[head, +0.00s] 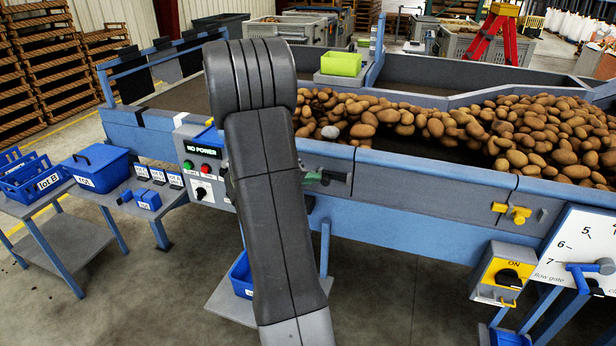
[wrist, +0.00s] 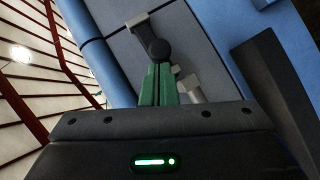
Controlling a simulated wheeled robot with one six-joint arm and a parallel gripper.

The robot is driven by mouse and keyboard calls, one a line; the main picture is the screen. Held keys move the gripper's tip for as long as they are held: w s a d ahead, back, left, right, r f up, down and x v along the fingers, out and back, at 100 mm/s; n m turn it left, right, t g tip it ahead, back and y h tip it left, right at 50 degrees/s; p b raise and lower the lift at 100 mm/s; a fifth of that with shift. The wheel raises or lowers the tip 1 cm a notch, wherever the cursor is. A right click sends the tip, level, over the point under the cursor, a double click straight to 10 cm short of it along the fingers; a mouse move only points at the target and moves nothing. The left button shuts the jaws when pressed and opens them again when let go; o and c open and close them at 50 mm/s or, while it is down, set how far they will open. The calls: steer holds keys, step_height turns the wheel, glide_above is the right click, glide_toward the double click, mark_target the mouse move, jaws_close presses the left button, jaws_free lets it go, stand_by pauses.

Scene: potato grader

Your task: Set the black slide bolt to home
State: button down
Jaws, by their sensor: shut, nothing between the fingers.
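My gripper (wrist: 158,68) shows as two green fingers, shut together, in the wrist view. A dark round knob, apparently of the black slide bolt (wrist: 155,46), sits just past the fingertips. I cannot tell whether they touch it. A grey bracket (wrist: 140,21) lies beyond the knob, and another light grey piece (wrist: 189,88) is beside the fingers. In the head view the green gripper (head: 313,177) is at the blue grader's front panel, partly behind my arm. The dark bolt (head: 336,177) is just to its right. My arm hides the panel left of it.
The control panel (head: 201,167) with a "NO POWER" display is left of my arm. A yellow latch (head: 512,212), a yellow ON switch box (head: 503,272) and the flow gate dial (head: 578,250) are to the right. Potatoes (head: 450,128) lie on the grader above.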

mark_target(327, 182)
steer(key=d+b, duration=0.1)
steer(key=b, duration=0.1)
steer(key=s+d+b, duration=0.1)
steer(key=d+b, duration=0.1)
steer(key=shift+d+f, duration=0.2)
steer(key=shift+s+d+r, duration=0.15)
steer(key=shift+s+d, duration=0.1)
steer(key=shift+d, duration=0.2)
